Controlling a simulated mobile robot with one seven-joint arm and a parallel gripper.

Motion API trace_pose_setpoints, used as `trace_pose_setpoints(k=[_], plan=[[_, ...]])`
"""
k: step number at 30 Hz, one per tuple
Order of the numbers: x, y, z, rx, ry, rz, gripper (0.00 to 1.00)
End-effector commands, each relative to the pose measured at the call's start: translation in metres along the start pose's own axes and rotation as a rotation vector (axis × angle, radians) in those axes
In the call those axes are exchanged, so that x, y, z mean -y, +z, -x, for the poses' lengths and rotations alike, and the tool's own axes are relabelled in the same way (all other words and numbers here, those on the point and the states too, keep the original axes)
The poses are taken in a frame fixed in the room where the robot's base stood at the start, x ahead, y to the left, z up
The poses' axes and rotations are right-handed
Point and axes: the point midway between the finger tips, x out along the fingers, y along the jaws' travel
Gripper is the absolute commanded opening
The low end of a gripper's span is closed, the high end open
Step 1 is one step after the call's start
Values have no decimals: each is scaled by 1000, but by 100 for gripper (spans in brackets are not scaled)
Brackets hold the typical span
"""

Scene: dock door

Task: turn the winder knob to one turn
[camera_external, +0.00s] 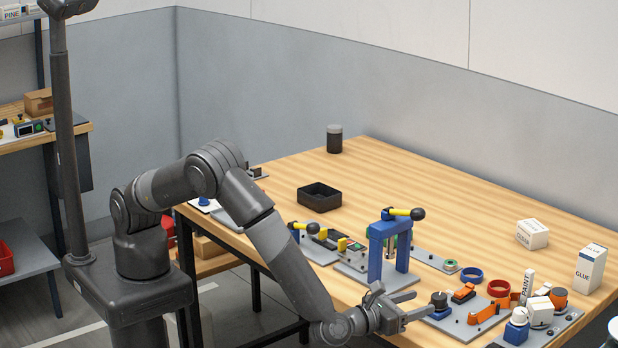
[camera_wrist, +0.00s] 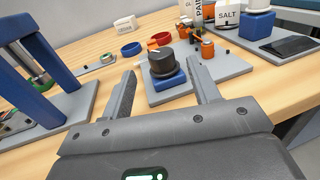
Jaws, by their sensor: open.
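The winder knob (camera_external: 439,299) is a dark round knob on a blue base, fixed to a grey plate near the table's front edge. In the wrist view the knob (camera_wrist: 162,62) stands upright in the middle, with a small pale mark on its top. My gripper (camera_external: 412,304) is open and reaches toward the knob from the left in the outside view. In the wrist view my gripper's fingers (camera_wrist: 162,76) are spread to either side of the knob. No finger clearly touches it, and the exact gap is hard to tell.
A blue frame (camera_external: 376,252) with a yellow-handled lever stands close left of my gripper. Orange parts (camera_external: 484,314) share the knob's plate. Blue and red rings (camera_external: 471,274) lie behind. A plate with a blue-based item (camera_external: 517,326) is at right.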

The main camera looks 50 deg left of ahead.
Motion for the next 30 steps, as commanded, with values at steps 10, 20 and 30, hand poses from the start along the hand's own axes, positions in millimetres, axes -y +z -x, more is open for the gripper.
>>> trace_pose_setpoints(k=[10, 20, 30], plan=[[0, -1, -49, 0, -1, 0, 56], [0, 0, -54, 0, -2, 0, 56], [0, 0, -54, 0, -2, 0, 30]])
